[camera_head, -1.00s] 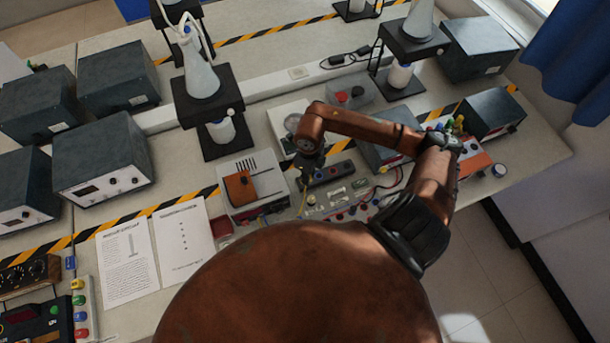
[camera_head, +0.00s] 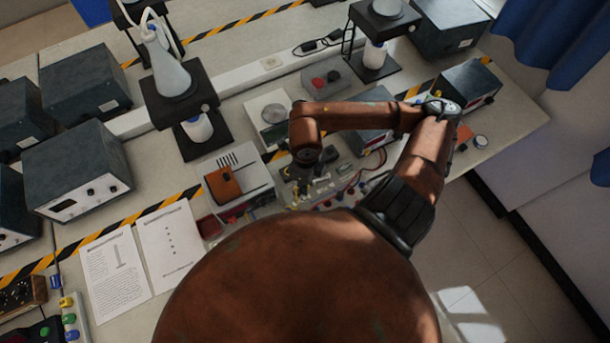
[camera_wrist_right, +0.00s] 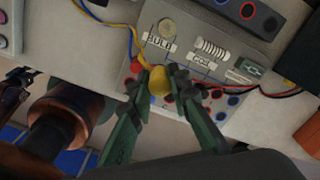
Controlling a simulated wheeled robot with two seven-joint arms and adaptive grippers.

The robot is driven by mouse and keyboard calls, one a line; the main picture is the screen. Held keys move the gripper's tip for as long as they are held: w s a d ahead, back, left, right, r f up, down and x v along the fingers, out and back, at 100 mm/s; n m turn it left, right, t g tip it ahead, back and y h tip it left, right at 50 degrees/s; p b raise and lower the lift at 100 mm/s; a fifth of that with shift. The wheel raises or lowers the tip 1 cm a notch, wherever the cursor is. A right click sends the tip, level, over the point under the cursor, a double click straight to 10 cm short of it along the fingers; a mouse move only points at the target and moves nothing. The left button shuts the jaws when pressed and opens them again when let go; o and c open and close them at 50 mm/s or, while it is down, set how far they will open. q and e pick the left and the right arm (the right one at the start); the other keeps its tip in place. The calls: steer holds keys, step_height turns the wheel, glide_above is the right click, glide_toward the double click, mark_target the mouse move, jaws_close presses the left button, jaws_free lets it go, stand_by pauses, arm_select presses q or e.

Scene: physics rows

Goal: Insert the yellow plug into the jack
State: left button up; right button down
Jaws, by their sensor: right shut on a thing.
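My right gripper (camera_wrist_right: 160,88) is shut on the yellow plug (camera_wrist_right: 158,82), just over the light circuit board (camera_wrist_right: 180,58) in the wrist view. Red and blue jacks dot the board around the fingers, such as a red jack (camera_wrist_right: 136,67) and a blue jack (camera_wrist_right: 220,116). The plug covers the spot under it, so I cannot tell whether it touches a jack. In the head view the right gripper (camera_head: 300,185) is over the board, small and dark. My left gripper is not in view.
A white device with an orange block (camera_head: 224,184) stands left of the gripper. A yellow and a blue wire (camera_wrist_right: 105,22) loop near the board's top left. Red and black leads (camera_wrist_right: 282,93) run to the right. Flask stands and dark boxes fill the bench behind.

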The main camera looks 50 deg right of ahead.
steer(key=s+a+f+n+p, duration=0.1)
steer(key=s+a+f, duration=0.1)
steer(key=s+a, duration=0.15)
steer(key=s+a+f+p, duration=0.1)
steer(key=s+a+f, duration=0.15)
steer(key=s, duration=0.25)
steer(key=shift+w+f+b, duration=0.1)
steer(key=shift+f+b, duration=2.95)
steer(key=shift+b, duration=0.35)
steer(key=shift+f+b, duration=1.05)
steer(key=shift+f, duration=0.1)
steer(key=c, duration=1.7)
jaws_free()
steer(key=shift+c, duration=0.2)
steer(key=shift+o, duration=0.7)
